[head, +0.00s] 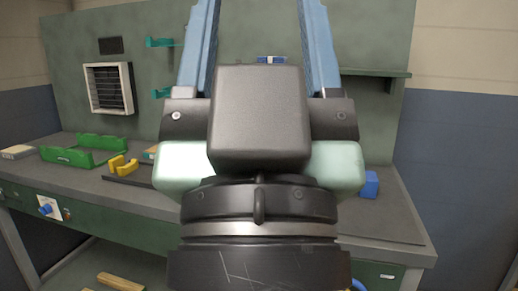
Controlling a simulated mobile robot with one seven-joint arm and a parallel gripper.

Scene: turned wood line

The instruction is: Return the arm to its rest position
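My gripper (260,20) fills the middle of the head view, seen close up from behind its dark wrist. Its two blue fingers point up and stand wide apart. Their tips run out of the frame at the top. Nothing shows held between the visible parts of the fingers. The gripper body hides the middle of the workbench (400,222).
On the bench's left are a green tray-like piece (75,156), a yellow piece (118,165) and a small box (17,152). A blue block (370,185) sits right of the gripper. Behind, the green panel carries a vent (108,88) and a shelf (375,73).

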